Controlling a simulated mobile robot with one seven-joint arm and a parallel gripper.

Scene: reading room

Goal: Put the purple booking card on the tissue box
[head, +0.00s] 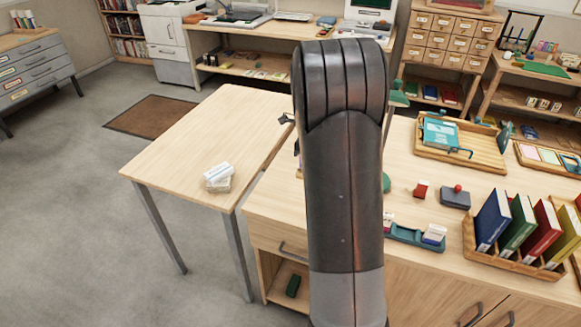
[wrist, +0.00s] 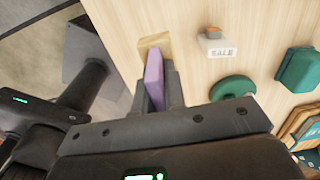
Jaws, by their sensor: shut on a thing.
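The purple booking card (wrist: 154,78) is held on edge between the dark fingers of my gripper (wrist: 158,92) in the wrist view. A tan, wooden-looking piece (wrist: 154,43) shows just beyond the card; I cannot tell whether they touch. In the head view my arm hides the card and most of the gripper. A small pale box with a white top (head: 218,184), which looks like the tissue box, sits on the light wooden table at left, apart from my gripper.
The left table (head: 190,125) is otherwise clear. A rack of coloured binders (head: 515,262) stands at right on the counter.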

